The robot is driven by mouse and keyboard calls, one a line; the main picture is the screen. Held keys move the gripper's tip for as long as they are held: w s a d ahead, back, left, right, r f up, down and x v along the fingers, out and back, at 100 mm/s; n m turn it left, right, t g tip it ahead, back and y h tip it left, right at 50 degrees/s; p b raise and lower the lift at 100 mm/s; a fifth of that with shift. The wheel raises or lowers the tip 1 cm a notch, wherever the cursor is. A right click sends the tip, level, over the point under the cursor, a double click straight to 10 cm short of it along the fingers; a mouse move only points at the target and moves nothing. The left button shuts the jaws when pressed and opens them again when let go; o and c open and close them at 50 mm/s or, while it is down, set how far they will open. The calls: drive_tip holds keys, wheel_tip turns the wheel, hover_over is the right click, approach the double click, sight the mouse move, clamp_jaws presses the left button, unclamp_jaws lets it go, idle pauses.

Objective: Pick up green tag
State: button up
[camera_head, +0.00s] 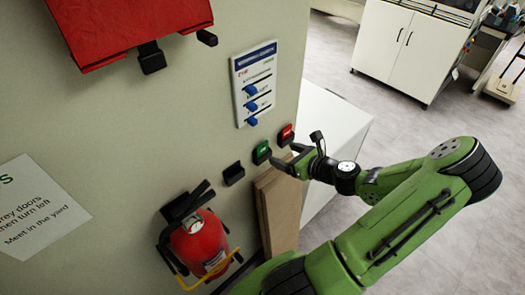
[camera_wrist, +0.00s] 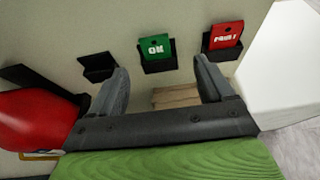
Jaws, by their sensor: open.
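The green tag (camera_wrist: 155,47), marked "OK", stands in a small black wall holder in the wrist view. It also shows in the head view (camera_head: 262,149), left of the red tag. My gripper (camera_wrist: 166,80) is open in the wrist view, its two fingers spread and pointing at the wall. The green tag lies between the finger directions, beyond the tips, and nothing is between the fingers. In the head view my gripper (camera_head: 286,157) is close to the wall, just below and right of the green tag.
A red tag (camera_wrist: 226,34) sits in a holder to the right. An empty black holder (camera_wrist: 98,67) is to the left. A red fire extinguisher (camera_head: 200,243) hangs lower left. A wooden board (camera_head: 277,210) leans below the holders. A white board with blue pieces (camera_head: 254,83) is above.

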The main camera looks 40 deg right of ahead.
sight(263, 148)
drive_tip(key=x, duration=0.8)
drive_tip(key=shift+w+a, duration=0.1)
drive_tip(key=shift+a, duration=0.25)
drive_tip(key=c, duration=1.1)
wheel_tip(263, 148, up, 4)
drive_tip(key=shift+f+p, duration=0.1)
drive_tip(key=shift+p, duration=0.35)
drive_tip(key=s+b, duration=0.1)
drive_tip(key=s, duration=1.7)
wheel_tip(263, 148, up, 6)
drive_tip(key=p, duration=0.5)
drive_tip(key=shift+d, duration=0.2)
